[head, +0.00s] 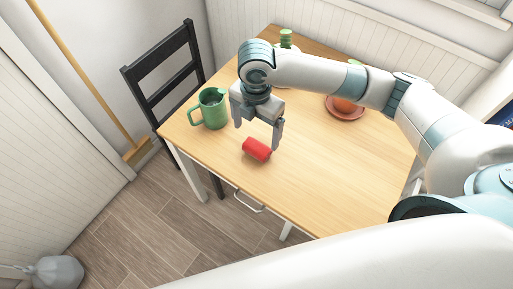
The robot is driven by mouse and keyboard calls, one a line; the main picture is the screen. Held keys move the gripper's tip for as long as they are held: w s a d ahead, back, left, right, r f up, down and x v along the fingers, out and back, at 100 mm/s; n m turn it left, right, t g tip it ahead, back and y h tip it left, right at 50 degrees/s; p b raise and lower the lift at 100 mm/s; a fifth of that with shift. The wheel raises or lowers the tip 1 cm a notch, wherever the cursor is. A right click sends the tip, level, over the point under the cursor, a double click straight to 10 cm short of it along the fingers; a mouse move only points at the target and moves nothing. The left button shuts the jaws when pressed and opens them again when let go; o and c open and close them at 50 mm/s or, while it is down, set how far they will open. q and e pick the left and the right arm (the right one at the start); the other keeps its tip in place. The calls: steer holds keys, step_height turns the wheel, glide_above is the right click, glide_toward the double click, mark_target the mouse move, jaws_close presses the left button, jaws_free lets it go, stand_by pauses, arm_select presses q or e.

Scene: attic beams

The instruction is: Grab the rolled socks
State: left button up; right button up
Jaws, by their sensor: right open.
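A red roll (256,149), which looks like the rolled socks, lies on its side on the wooden table (330,190) near its front left edge. My right gripper (257,137) points down just above and behind the roll. Its two fingers are apart, with nothing seen between them. The right fingertip is close to the roll's right end; whether it touches cannot be told. My left gripper is not in view.
A green mug (212,108) stands left of the gripper. An orange object (345,104) sits on a reddish saucer (346,114), and a green item (286,38) stands at the back. A black chair (168,70) is at the left. The table's front right is clear.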

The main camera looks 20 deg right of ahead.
mark_target(256, 147)
step_height(256, 147, down, 7)
steer(key=shift+r+p, duration=0.1)
steer(key=shift+p, duration=0.5)
steer(key=shift+f, duration=0.35)
steer(key=shift+w, duration=0.1)
steer(key=shift+w+f+p, duration=0.1)
steer(key=shift+f+p, duration=0.3)
steer(key=shift+f, duration=0.15)
steer(key=f, duration=0.1)
steer(key=f+p, duration=0.1)
steer(key=f, duration=0.1)
steer(key=shift+w, duration=0.3)
steer(key=shift+f, duration=0.55)
